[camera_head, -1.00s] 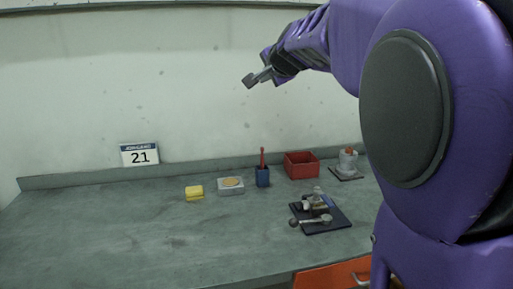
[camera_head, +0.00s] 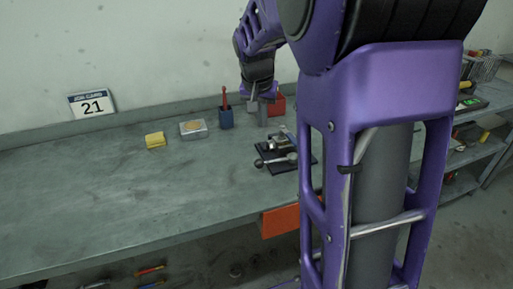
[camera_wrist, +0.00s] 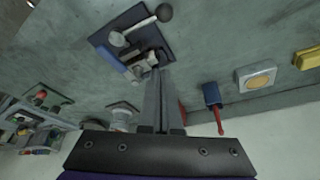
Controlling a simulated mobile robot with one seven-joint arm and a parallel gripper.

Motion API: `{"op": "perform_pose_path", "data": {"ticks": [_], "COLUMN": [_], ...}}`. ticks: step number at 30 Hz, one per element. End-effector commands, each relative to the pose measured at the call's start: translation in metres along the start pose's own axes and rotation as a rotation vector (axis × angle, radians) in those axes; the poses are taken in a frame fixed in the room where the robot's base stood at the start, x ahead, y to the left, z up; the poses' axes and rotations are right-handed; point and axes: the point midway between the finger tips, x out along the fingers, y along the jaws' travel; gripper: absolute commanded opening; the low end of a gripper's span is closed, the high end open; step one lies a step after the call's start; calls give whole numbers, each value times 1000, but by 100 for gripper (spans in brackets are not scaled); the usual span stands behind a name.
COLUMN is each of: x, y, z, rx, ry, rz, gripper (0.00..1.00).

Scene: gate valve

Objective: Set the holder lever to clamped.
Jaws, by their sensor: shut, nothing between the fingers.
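The holder sits on a dark base plate (camera_head: 300,158) on the bench, with grey and pale metal parts on top. A grey bar with a round knob (camera_head: 258,163) at its left end looks like the holder lever; it lies low across the front of the plate. In the wrist view the plate (camera_wrist: 100,38) is at upper left, and the bar runs to a dark knob (camera_wrist: 164,12). My gripper (camera_head: 260,121) is shut and empty, above and behind the holder. Its fingers (camera_wrist: 158,75) appear over the holder's near parts in the wrist view; I see no clear contact.
The bench's left side is clear. A shelf (camera_head: 470,150) stands right.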

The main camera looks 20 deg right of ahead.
Motion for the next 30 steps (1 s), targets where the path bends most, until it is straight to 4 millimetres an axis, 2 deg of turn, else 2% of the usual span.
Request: {"op": "perform_pose_path", "data": {"ticks": [11,14,26,30], "x": [6,19,103,97], "y": [0,0,0,-1], "z": [0,0,1,21], "rx": [1,2,2,0], "ry": [-1,-2,-2,1], "rz": [0,1,1,-3], "gripper": [0,0,0,0]}}
